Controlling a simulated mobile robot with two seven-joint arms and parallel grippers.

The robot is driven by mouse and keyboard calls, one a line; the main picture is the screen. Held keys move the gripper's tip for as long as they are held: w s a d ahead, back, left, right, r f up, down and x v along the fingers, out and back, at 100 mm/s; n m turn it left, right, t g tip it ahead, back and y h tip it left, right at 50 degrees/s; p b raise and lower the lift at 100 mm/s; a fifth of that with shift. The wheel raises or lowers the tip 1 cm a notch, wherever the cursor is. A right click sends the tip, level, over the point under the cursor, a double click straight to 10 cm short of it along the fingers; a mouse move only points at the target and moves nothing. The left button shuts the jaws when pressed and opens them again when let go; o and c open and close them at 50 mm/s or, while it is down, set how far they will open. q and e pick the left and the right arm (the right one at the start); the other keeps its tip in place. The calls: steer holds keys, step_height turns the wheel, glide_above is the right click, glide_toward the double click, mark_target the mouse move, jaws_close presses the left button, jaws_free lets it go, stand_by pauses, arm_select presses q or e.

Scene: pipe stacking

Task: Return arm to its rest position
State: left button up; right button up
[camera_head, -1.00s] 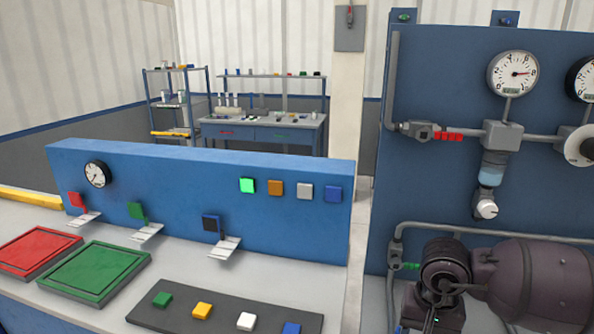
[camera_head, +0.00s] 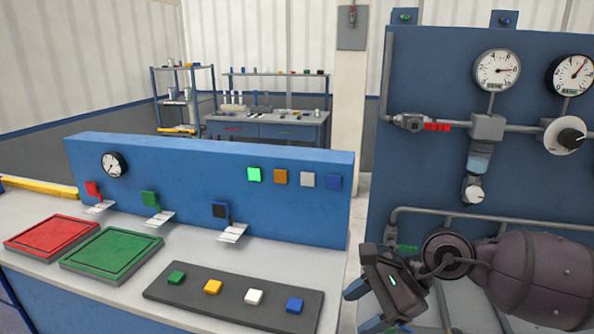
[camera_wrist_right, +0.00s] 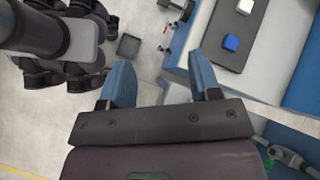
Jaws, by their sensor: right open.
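My right gripper (camera_head: 362,306) shows at the lower right of the head view, at the end of my dark arm, beside the right end of the counter. Its two blue fingers are apart, with nothing seen between them. In the right wrist view the open fingers (camera_wrist_right: 162,78) are above pale floor near the counter's edge. The forearm crosses in front of the lower part of the blue gauge panel (camera_head: 440,180). My left gripper is not in view.
The counter carries a red tray (camera_head: 52,237), a green tray (camera_head: 110,255) and a dark strip (camera_head: 232,298) with coloured blocks. A blue block (camera_wrist_right: 231,42) on it shows near the fingers in the wrist view. Pipes (camera_head: 480,218) run close to my arm.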

steer(key=w+a+r+m+t+y, duration=0.35)
steer(key=a+r+m+y, duration=0.4)
steer(key=m, duration=0.65)
steer(key=w+d+f+m+t+h, duration=0.2)
steer(key=d+f+m+t+h, duration=0.4)
steer(key=m, duration=1)
steer(key=w+d+f+m+t+h, duration=0.1)
steer(key=d+f+m+t+h, duration=0.5)
steer(key=m, duration=1)
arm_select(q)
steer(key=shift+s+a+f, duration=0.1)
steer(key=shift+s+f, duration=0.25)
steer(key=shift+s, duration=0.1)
arm_select(e)
steer(key=s+d+f+m+g+h, duration=0.2)
steer(key=s+d+f+m, duration=0.3)
steer(key=s+f, duration=0.6)
steer(key=s+d+f+m+g+h, duration=0.2)
steer(key=s+d+f+m, duration=0.3)
steer(key=s+f, duration=0.6)
steer(key=shift+s+d+f+m+h, duration=0.3)
steer(key=shift+d+f+m+h, duration=0.1)
steer(key=shift+d+f, duration=0.6)
